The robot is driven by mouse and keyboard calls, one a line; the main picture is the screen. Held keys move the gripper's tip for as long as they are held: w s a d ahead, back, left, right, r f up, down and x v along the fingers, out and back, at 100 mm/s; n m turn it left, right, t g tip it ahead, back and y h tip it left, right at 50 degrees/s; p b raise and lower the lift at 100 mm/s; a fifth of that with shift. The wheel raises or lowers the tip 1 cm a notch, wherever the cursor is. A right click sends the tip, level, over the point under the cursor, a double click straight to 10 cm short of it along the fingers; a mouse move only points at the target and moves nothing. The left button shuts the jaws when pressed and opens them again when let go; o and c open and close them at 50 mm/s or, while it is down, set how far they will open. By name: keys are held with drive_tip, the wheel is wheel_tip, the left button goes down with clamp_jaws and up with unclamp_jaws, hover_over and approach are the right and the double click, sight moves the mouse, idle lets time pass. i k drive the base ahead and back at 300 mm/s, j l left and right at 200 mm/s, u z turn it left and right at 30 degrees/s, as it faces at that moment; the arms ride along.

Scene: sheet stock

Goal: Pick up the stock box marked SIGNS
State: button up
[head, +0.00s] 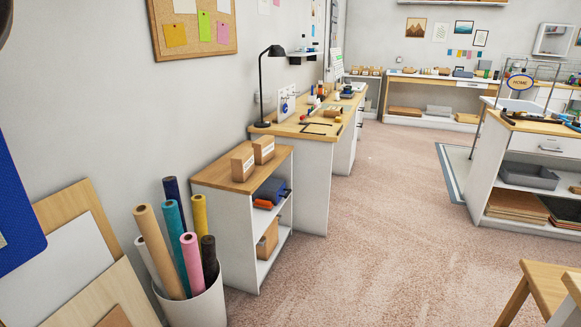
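Two small brown cardboard boxes with white labels stand side by side on the wooden top of a low white shelf unit (222,178). The nearer box (240,164) is at the left, and the other box (262,150) is just behind it to the right. A larger brown box (268,238) stands on a lower shelf of the unit. The labels are too small to read, so I cannot tell which box is marked SIGNS. My gripper is not in view.
A white bin (198,305) of coloured rolls stands in front of the shelf unit. Leaning boards (75,250) are at the left. A desk with a black lamp (265,88) adjoins the unit. A wooden stool (545,290) is at lower right. The carpet (370,230) between is clear.

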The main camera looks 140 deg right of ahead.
sight(242, 162)
drive_tip(key=z, duration=4.4)
drive_tip(key=u, duration=0.35)
drive_tip(key=i+l+u, duration=0.2)
drive_tip(key=l+u, duration=0.2)
drive_tip(key=i+l+u, duration=0.2)
drive_tip(key=l+u, duration=0.2)
drive_tip(key=i+l+u, duration=0.1)
drive_tip(key=l, duration=0.4)
drive_tip(key=i+l+u, duration=0.15)
drive_tip(key=l, duration=0.35)
drive_tip(key=i+l+u, duration=0.1)
drive_tip(key=l, duration=0.45)
drive_tip(key=l+u, duration=0.1)
drive_tip(key=l, duration=0.4)
drive_tip(key=i+l, duration=0.1)
drive_tip(key=l, duration=0.55)
drive_tip(key=i+l, duration=0.1)
drive_tip(key=l, duration=0.55)
drive_tip(key=i+l, duration=0.1)
drive_tip(key=l, duration=0.55)
